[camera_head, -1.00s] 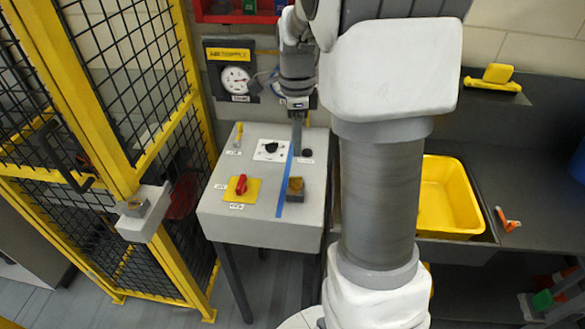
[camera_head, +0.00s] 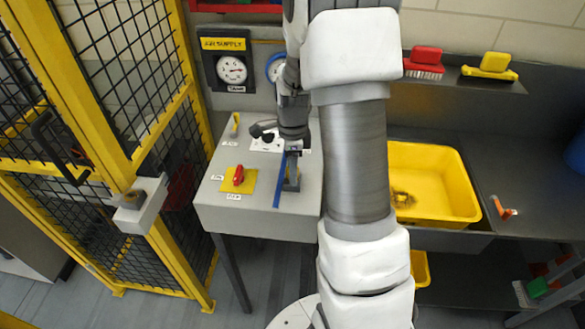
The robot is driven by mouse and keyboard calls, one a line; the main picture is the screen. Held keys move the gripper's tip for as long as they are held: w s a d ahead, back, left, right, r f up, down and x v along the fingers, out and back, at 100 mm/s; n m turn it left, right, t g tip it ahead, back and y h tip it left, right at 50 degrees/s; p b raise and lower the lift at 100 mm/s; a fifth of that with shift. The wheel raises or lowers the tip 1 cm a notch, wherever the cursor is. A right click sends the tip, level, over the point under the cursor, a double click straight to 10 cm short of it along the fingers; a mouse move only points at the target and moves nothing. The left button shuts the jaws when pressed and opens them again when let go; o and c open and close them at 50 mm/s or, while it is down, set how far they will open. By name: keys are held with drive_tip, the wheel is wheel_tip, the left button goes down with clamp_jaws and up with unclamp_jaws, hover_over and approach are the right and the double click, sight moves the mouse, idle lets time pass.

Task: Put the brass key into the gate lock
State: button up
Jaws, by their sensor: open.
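The gate lock (camera_head: 131,198) is a small brass-coloured piece on a pale box on the yellow gate post at left. My gripper (camera_head: 293,172) is open and points down over the right part of the grey control table. It is at a small grey block (camera_head: 292,186) with a brownish top, beside a blue strip. The gripper covers much of that block, and I cannot tell whether its fingers touch anything. I cannot clearly make out the brass key; it may be at this block, hidden by my fingers.
The table (camera_head: 235,218) carries a red switch (camera_head: 239,175) on a yellow plate and a small yellow item (camera_head: 235,124). The yellow mesh gate (camera_head: 128,170) stands left of it. A yellow tub (camera_head: 468,195) is at right. Gauges hang on the back wall.

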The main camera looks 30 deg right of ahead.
clamp_jaws()
drive_tip(key=shift+r, duration=0.25)
drive_tip(key=shift+r+p, duration=1.3)
drive_tip(key=shift+r, duration=0.3)
drive_tip(key=shift+r+p, duration=1.45)
drive_tip(key=shift+r, duration=0.6)
drive_tip(key=shift+a, duration=0.1)
